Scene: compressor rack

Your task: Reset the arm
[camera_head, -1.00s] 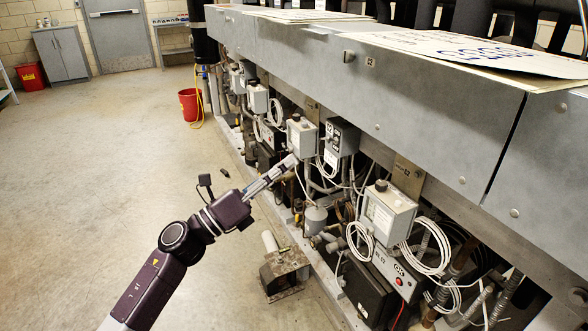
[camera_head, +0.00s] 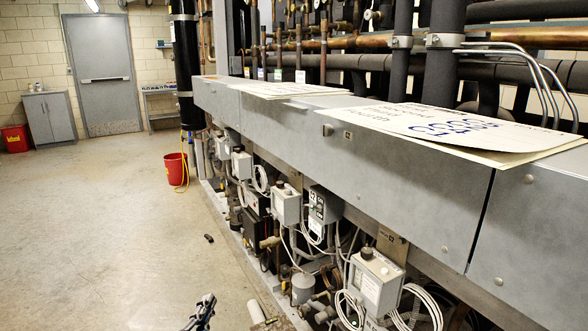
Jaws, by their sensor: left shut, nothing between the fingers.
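The tip of my left gripper (camera_head: 206,303) shows at the bottom edge of the head view, left of the middle. Its fingers are together with nothing held, and the rest of the arm is out of frame. It is over the floor side of the compressor rack (camera_head: 400,190), apart from the grey control boxes (camera_head: 286,206) along the rack's lower front. My right gripper is not in view.
Pipes, cables and a nearer control box (camera_head: 377,282) stick out below the rack's panel. A small dark object (camera_head: 209,238) lies on the floor. A red bucket (camera_head: 175,168) stands farther back. The concrete floor (camera_head: 90,230) at left is clear.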

